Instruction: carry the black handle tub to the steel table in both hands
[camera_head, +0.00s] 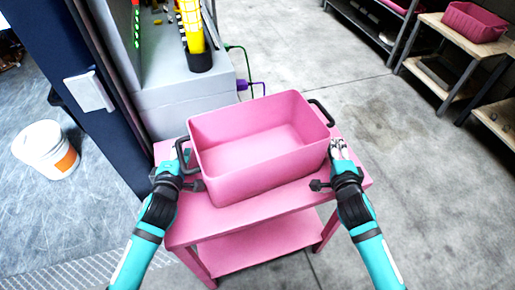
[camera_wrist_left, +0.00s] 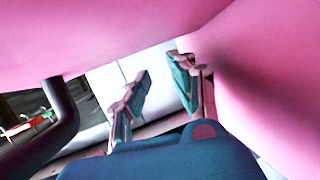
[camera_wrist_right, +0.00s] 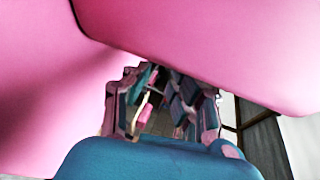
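The pink tub (camera_head: 250,180) with black handles sits upright and looks empty on a pink table (camera_head: 205,222). Its left handle (camera_head: 181,152) is at the left end and its right handle (camera_head: 322,110) is at the far right end. My left gripper (camera_head: 180,166) is beside the left end, close to that handle. In the left wrist view its fingers (camera_wrist_left: 158,92) are apart with nothing between them, and the dark handle (camera_wrist_left: 60,122) lies to their left. My right gripper (camera_head: 338,150) is beside the tub's right side, nearer me than the right handle. Its fingers (camera_wrist_right: 165,105) look apart.
A grey cabinet (camera_head: 185,100) with a yellow item (camera_head: 192,25) stands behind the table. A white bucket (camera_head: 45,148) is at the left. Wooden shelves (camera_head: 455,35) hold another pink tub (camera_head: 473,22) at the right. The concrete floor between is clear. No steel table is clearly identifiable.

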